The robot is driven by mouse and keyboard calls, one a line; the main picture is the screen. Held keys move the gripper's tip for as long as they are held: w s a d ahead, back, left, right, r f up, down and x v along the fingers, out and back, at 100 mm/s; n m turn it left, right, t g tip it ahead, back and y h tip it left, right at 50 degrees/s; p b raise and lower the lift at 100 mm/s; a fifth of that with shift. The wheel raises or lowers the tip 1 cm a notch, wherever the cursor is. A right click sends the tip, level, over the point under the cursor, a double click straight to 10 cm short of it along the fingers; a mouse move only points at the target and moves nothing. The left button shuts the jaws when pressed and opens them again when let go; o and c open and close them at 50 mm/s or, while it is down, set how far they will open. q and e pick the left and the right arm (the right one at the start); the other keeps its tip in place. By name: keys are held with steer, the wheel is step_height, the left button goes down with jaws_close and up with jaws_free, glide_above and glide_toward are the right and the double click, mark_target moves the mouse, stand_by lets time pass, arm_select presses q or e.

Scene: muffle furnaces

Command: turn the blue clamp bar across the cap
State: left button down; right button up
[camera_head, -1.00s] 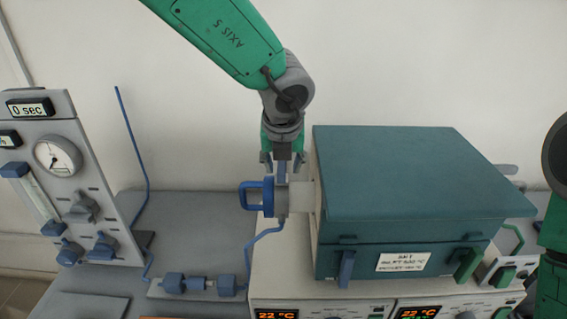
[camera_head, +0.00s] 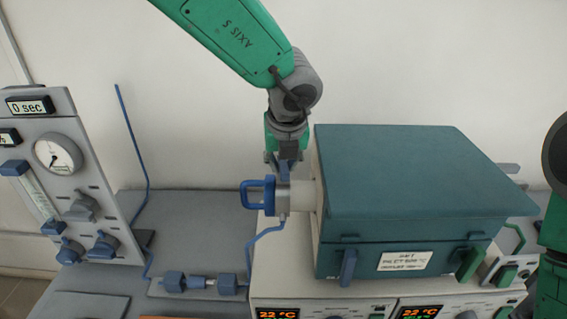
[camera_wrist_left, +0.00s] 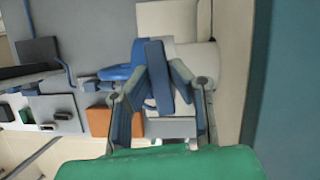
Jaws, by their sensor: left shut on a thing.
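The blue clamp bar (camera_head: 285,172) stands up beside the grey cap (camera_head: 283,199) at the end of the furnace's side tube. The cap has a blue loop handle (camera_head: 256,191) on its left. My left gripper (camera_head: 286,162) reaches down from above and is shut on the upper part of the bar. In the left wrist view my left gripper (camera_wrist_left: 160,88) has the clamp bar (camera_wrist_left: 157,70) between its two fingers, slightly tilted. The cap is largely hidden behind the bar there. My right gripper is out of view.
The teal furnace (camera_head: 420,180) stands close to the right of my left gripper, on a white control unit (camera_head: 375,299). A grey gauge panel (camera_head: 90,175) stands at the left. The wall side above the grey bench (camera_head: 195,225) is free.

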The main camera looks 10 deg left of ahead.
arm_select(q)
steer(key=n+y, duration=0.1)
steer(key=n, duration=0.2)
steer(key=shift+d+n+g, duration=0.1)
steer(key=shift+n+g, duration=0.2)
steer(key=n+g+y, duration=0.1)
steer(key=n, duration=0.3)
steer(key=shift+n, duration=0.3)
steer(key=n+g+y+p, duration=0.1)
steer(key=n+g, duration=0.1)
steer(key=n, duration=0.2)
steer(key=shift+w, duration=0.1)
steer(key=shift+n+g+p, duration=0.4)
steer(key=shift+n+g, duration=0.3)
steer(key=shift+n, duration=1.4)
steer(key=shift+r, duration=0.1)
steer(key=c, duration=1.5)
jaws_free()
steer(key=shift+w, duration=0.1)
steer(key=shift+d, duration=0.1)
